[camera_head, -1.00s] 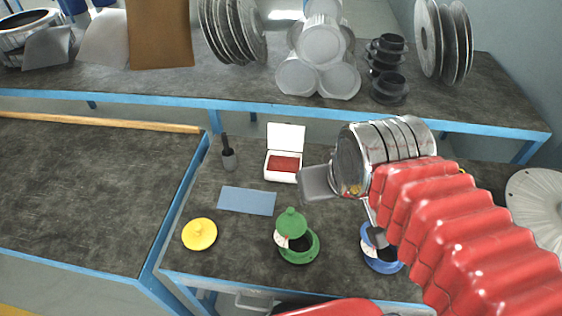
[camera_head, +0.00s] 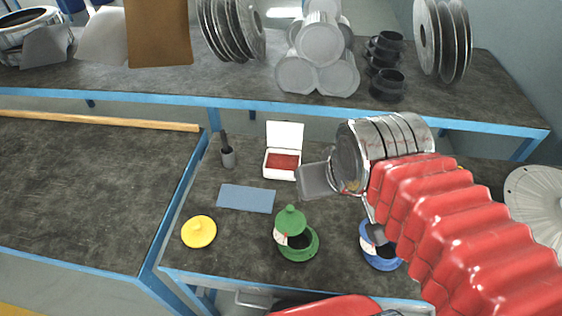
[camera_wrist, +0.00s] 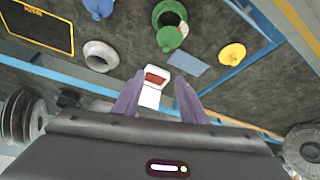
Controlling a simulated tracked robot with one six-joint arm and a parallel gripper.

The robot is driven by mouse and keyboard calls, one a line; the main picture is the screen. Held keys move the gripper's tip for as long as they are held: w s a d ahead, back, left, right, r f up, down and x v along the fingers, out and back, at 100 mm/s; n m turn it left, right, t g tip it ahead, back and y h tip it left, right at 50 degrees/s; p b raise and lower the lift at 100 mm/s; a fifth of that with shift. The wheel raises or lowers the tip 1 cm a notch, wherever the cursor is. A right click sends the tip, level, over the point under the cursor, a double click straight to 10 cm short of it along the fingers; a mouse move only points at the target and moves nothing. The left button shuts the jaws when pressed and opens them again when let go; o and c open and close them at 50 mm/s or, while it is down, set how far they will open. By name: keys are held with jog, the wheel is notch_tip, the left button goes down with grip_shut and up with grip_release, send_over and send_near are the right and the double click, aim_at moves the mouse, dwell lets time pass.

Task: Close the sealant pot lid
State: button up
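A green pot (camera_head: 300,252) stands near the front of the bench. Its green lid (camera_head: 289,220) is tilted up at the rim, and the dark opening shows. A blue pot (camera_head: 383,260) stands to its right, partly hidden by my arm. A yellow lid-like disc with a knob (camera_head: 199,232) is to the left. I cannot tell by a label which is the sealant pot. In the wrist view the green pot (camera_wrist: 167,14) and its lid (camera_wrist: 170,39) are ahead of my fingers. My gripper (camera_wrist: 160,78) is open and empty, above the bench and apart from the pots.
A white box (camera_head: 283,163) with a red pad stands open behind the green pot. A grey ring (camera_wrist: 101,56) shows in the wrist view. The rear shelf holds reels and cylinders.

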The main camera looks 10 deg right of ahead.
jog(key=shift+o, duration=0.7)
jog(key=shift+w, duration=0.1)
jog(key=w+a+f+m+g+y, duration=0.15)
jog(key=w+y, duration=0.35)
jog(key=w, duration=0.9)
jog(key=w+f+m+g+y, duration=0.1)
jog(key=w+g+y, duration=0.35)
jog(key=w, duration=0.95)
jog(key=w+d+f+m+t+y, duration=0.1)
jog(key=w+d+f+t+y, duration=0.45)
jog(key=w+d+f, duration=0.35)
jog(key=w+d+f+m+t+y, duration=0.1)
jog(key=w+d+f+m+y, duration=0.1)
jog(key=f, duration=0.7)
jog(key=shift+d, duration=0.85)
jog(key=shift+w+m, duration=0.1)
jog(key=shift+m, duration=0.15)
jog(key=shift+a, duration=0.1)
